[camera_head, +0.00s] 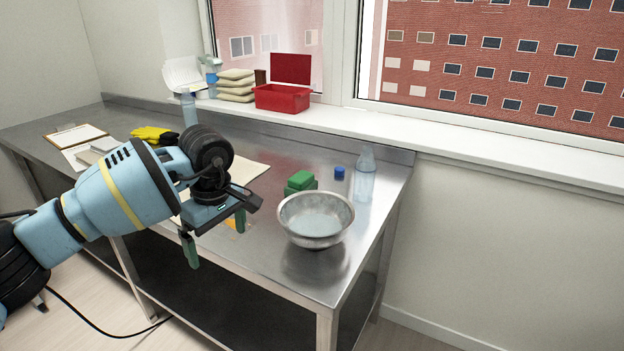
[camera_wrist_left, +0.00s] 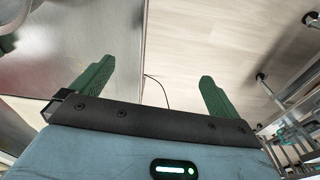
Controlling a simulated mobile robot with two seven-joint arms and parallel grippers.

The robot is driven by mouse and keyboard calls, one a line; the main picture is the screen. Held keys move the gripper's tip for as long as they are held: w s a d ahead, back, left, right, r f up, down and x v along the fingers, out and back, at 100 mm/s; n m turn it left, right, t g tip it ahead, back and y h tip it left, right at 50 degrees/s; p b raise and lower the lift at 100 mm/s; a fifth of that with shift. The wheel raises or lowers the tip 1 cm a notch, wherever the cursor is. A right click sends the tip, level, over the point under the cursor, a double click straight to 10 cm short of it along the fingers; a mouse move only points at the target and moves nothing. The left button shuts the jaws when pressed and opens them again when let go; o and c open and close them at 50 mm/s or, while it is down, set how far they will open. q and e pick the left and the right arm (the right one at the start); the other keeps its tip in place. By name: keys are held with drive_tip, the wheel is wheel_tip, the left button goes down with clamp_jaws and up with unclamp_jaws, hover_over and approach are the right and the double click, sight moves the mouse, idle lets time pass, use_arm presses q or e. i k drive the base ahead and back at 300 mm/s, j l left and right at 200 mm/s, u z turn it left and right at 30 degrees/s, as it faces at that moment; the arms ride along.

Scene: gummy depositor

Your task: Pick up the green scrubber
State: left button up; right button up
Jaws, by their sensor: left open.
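The green scrubber (camera_head: 301,180) lies on the steel table (camera_head: 333,272), behind and slightly left of the metal bowl (camera_head: 316,216). Its lower part is partly hidden by the bowl's rim. My left gripper (camera_head: 215,236) is open and empty over the front edge of the table, left of the bowl and apart from the scrubber. In the left wrist view its two green fingers (camera_wrist_left: 155,88) are spread wide, with the table edge and floor beyond and no scrubber in sight. My right gripper is not in view.
A clear bottle (camera_head: 365,175) and a blue cap (camera_head: 339,172) stand right of the scrubber. Yellow-and-black gloves (camera_head: 154,135), a clipboard (camera_head: 74,136) and another bottle (camera_head: 189,109) are at the back left. A red box (camera_head: 282,98) sits on the windowsill.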

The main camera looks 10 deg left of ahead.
sight(303, 181)
drive_tip(key=i+l, duration=0.2)
drive_tip(key=i, duration=0.15)
drive_tip(key=i+l, duration=0.2)
drive_tip(key=i, duration=0.2)
drive_tip(key=i+l, duration=0.2)
drive_tip(key=i, duration=0.15)
